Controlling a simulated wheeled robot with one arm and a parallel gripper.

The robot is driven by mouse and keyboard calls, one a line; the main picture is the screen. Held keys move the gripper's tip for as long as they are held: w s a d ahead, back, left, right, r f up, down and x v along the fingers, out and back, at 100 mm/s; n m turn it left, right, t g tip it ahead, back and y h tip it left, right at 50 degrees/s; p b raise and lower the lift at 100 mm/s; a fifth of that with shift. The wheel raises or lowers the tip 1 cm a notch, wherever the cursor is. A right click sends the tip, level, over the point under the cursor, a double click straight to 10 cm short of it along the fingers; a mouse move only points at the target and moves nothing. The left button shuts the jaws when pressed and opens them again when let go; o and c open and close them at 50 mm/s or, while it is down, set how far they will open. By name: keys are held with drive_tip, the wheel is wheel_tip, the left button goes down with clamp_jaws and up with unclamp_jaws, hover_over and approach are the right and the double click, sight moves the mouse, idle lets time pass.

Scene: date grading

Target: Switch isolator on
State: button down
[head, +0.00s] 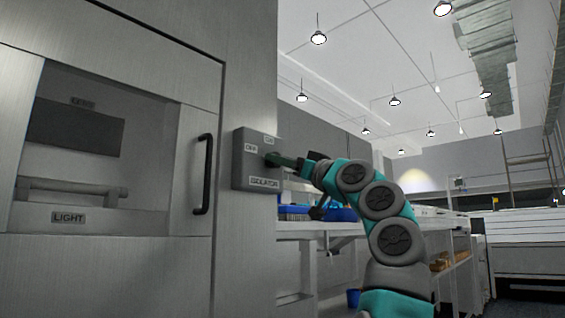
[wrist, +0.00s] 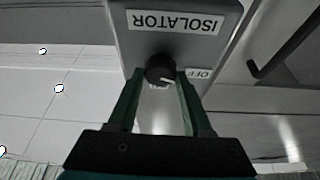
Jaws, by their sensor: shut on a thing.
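The isolator is a grey box (head: 256,170) on the metal wall, with an ISOLATOR label (head: 264,182), an OFF label (head: 251,148) and an ON label (head: 269,140). In the wrist view, which shows the box upside down, its dark round knob (wrist: 158,66) has a white mark at the lower right. The mark lies between the OFF label (wrist: 199,74) and the partly hidden ON label (wrist: 158,87). My gripper (wrist: 161,76) has its two green fingers on either side of the knob, shut on it. In the head view my gripper (head: 275,159) hides most of the knob.
Left of the box is a metal door with a black handle (head: 203,174), a window and a LIGHT label (head: 69,217). Ceiling lamps hang above.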

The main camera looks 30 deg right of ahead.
drive_tip(key=shift+s+a+m+h+b, duration=0.1)
drive_tip(key=shift+m+h+b, duration=0.45)
drive_tip(key=shift+m, duration=0.85)
drive_tip(key=shift+m+t+h+p, duration=0.3)
drive_tip(key=shift+m+h, duration=0.45)
drive_tip(key=shift+m, duration=0.25)
drive_tip(key=shift+r+m+h+p, duration=0.1)
drive_tip(key=shift+m+h+p, duration=0.3)
drive_tip(key=shift+m, duration=0.5)
drive_tip(key=shift+a+r+m+g+h+p, duration=0.1)
drive_tip(key=shift+m+g+h+p, duration=0.3)
drive_tip(key=shift+m+h+p, duration=1)
drive_tip(key=shift+r+m+g+h+p, duration=0.1)
drive_tip(key=shift+m+g+p, duration=0.4)
drive_tip(key=shift+m, duration=1.9)
drive_tip(key=shift+a+m+g+h+p, duration=0.1)
drive_tip(key=shift+m+g+h+p, duration=0.2)
drive_tip(key=shift+m+h+p, duration=1.1)
drive_tip(key=shift+m+y+b, duration=0.35)
drive_tip(key=shift+m+y, duration=0.35)
drive_tip(key=shift+c, duration=1.6)
unclamp_jaws()
